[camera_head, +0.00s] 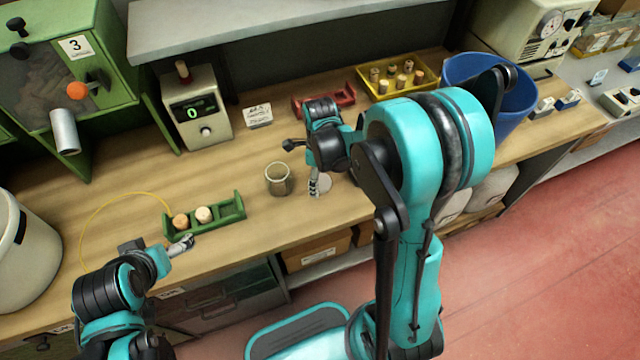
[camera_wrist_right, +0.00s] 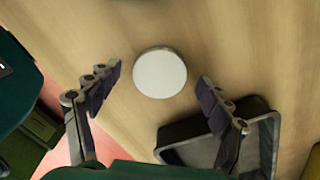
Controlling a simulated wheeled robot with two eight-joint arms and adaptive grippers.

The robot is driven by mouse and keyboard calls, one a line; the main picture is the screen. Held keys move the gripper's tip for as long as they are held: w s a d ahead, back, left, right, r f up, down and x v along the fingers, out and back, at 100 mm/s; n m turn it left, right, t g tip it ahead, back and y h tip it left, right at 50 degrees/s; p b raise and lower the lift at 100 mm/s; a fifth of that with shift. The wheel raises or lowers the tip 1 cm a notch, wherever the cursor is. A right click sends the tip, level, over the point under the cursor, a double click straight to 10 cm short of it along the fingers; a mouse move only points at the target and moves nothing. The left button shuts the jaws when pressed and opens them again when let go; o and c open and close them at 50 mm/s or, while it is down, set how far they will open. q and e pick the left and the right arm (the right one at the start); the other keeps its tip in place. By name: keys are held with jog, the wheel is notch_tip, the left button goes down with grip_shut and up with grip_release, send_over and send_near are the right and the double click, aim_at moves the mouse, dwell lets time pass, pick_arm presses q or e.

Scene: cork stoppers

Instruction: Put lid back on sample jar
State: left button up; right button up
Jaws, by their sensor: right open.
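The lid, a white round disc (camera_wrist_right: 160,72), lies flat on the wooden bench. In the head view the lid (camera_head: 324,184) shows partly, beside my right fingers. My right gripper (camera_head: 314,190) points down over it; in the right wrist view the gripper (camera_wrist_right: 159,83) is open, with one finger on each side of the lid. The open sample jar (camera_head: 278,179), greyish and round, stands upright just left of the lid. My left gripper (camera_head: 182,244) is by the front of the green rack; whether it is open is unclear.
The green rack (camera_head: 232,210) holds two corks. A red rack (camera_head: 337,99) and a yellow tray (camera_head: 430,85) with several corks are behind. A dark-rimmed container (camera_wrist_right: 268,142) sits close to one right finger. A display device (camera_head: 196,108) stands at the back.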

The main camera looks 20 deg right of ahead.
aim_at(322, 184)
jog(key=shift+f, duration=0.15)
jog(key=c, duration=0.8)
jog(key=shift+c, duration=0.2)
jog(key=shift+r+p, duration=0.35)
jog(key=shift+r, duration=0.2)
jog(key=r+p, duration=0.1)
jog(key=r, duration=0.1)
jog(key=s+r, duration=0.1)
jog(key=r, duration=0.1)
jog(key=shift+d+p, duration=0.15)
jog(key=shift+p, duration=0.25)
jog(key=s+d+r+p, duration=0.2)
jog(key=s+r, duration=0.4)
jog(key=s, duration=0.4)
jog(key=shift+s+p, duration=0.25)
jog(key=shift+p, duration=0.35)
